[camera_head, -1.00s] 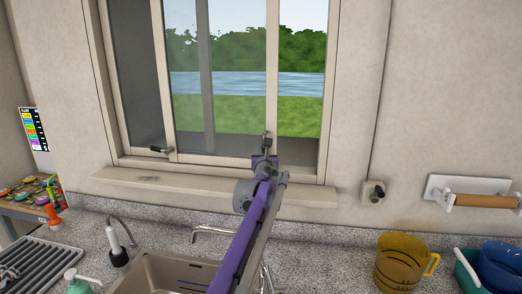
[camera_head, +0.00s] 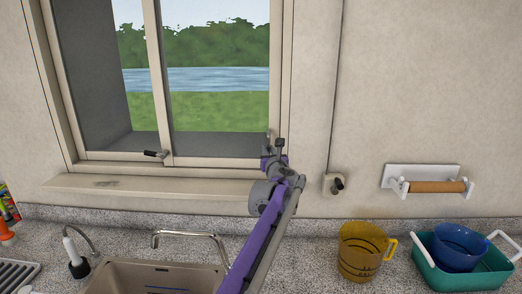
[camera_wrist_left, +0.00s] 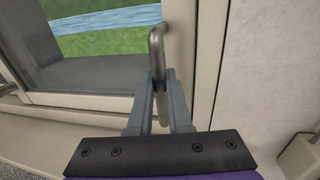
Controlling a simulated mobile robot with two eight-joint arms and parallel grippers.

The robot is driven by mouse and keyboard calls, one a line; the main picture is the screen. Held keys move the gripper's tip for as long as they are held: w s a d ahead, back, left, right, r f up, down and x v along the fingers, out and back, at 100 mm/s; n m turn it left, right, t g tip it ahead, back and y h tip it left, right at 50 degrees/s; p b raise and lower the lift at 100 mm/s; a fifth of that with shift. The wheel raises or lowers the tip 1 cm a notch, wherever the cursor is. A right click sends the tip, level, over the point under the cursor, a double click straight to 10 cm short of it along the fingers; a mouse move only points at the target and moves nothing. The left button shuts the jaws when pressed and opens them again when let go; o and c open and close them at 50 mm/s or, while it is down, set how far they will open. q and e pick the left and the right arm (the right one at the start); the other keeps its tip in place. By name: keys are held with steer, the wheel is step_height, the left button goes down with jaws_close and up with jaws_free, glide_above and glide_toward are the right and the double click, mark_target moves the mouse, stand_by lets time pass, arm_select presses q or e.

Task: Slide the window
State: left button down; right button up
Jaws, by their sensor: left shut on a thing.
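The window's sliding sash (camera_head: 166,100) has pale framing and clear glass, and sits at the right side of the window frame (camera_head: 55,80). My left gripper (camera_head: 272,149) is at the sash's lower right edge. In the left wrist view, the left gripper (camera_wrist_left: 160,95) is shut on an upright bent metal handle (camera_wrist_left: 157,52) of the sash. A small dark handle (camera_head: 155,153) shows low on the sash's left upright. My right gripper is not in view.
A sill ledge (camera_head: 150,187) runs below the window. A faucet (camera_head: 190,235) and sink (camera_head: 120,276) lie beneath it. An amber pitcher (camera_head: 358,255) and a teal basin (camera_head: 455,276) stand at the right. A towel holder (camera_head: 430,184) is on the wall.

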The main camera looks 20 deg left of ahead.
arm_select(q)
steer(key=shift+d, duration=0.2)
steer(key=c, duration=0.8)
jaws_free()
steer(key=shift+w+d, duration=0.1)
steer(key=shift+d, duration=0.05)
steer(key=shift+c, duration=0.2)
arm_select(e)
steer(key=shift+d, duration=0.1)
arm_select(q)
steer(key=b+v, duration=0.2)
steer(key=v, duration=0.8)
steer(key=shift+s, duration=0.4)
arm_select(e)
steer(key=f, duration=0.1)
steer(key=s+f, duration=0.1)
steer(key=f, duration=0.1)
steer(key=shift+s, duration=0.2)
arm_select(q)
steer(key=shift+d, duration=0.1)
